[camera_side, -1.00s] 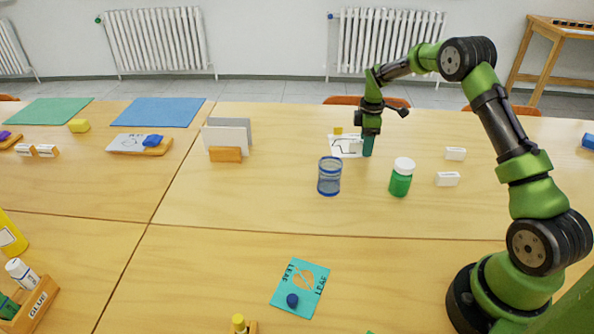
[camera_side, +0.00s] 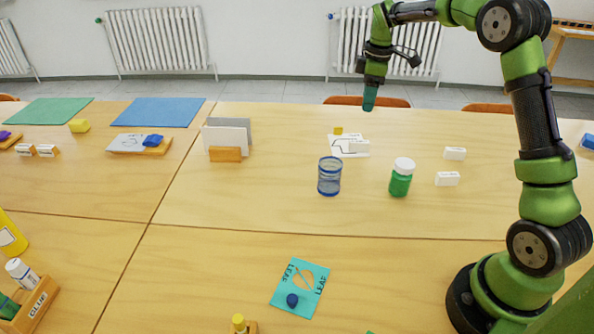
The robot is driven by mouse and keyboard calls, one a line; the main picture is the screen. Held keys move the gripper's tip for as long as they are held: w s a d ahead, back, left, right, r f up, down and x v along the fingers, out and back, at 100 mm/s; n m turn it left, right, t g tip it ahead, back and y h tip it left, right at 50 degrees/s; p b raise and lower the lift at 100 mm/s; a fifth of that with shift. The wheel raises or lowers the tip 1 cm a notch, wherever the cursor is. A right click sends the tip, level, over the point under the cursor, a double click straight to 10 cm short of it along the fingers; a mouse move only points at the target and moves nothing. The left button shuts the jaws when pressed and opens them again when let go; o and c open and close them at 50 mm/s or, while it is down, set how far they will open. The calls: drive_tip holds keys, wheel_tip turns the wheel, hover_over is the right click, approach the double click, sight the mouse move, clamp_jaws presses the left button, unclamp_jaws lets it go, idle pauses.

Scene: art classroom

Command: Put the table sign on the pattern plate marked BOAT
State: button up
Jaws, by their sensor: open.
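A white plate with dark line marks (camera_side: 337,141) lies toward the back of the table, left of centre-right. I cannot read BOAT on it. A small white block (camera_side: 359,146), which looks like a table sign, rests on the plate's right part. Its lettering is not readable. A small yellow block (camera_side: 338,130) is at the plate's back edge. My gripper (camera_side: 369,101) is raised above and behind the plate, apart from the block, open and empty.
Similar white blocks (camera_side: 455,153) (camera_side: 447,179) lie to the right. A blue mesh cup (camera_side: 329,177) and a green jar (camera_side: 401,178) stand in front. A wooden holder with cards (camera_side: 225,154) stands left. A teal LEAF plate (camera_side: 313,273) lies nearer.

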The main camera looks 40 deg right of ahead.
drive_tip(key=s+a+r+m+t, duration=0.2)
drive_tip(key=s+a+r, duration=0.2)
drive_tip(key=a+r, duration=0.25)
drive_tip(key=s+a+m+t+y, duration=0.1)
drive_tip(key=s+a+m+t, duration=0.1)
drive_tip(key=s+a+m, duration=0.2)
drive_tip(key=s+a+m+t+y, duration=0.1)
drive_tip(key=s+a+m, duration=0.4)
drive_tip(key=s+a, duration=0.5)
drive_tip(key=s+t, duration=0.1)
drive_tip(key=s, duration=0.5)
drive_tip(key=shift+a+r, duration=0.15)
drive_tip(key=shift+r, duration=0.05)
drive_tip(key=shift+o, duration=0.2)
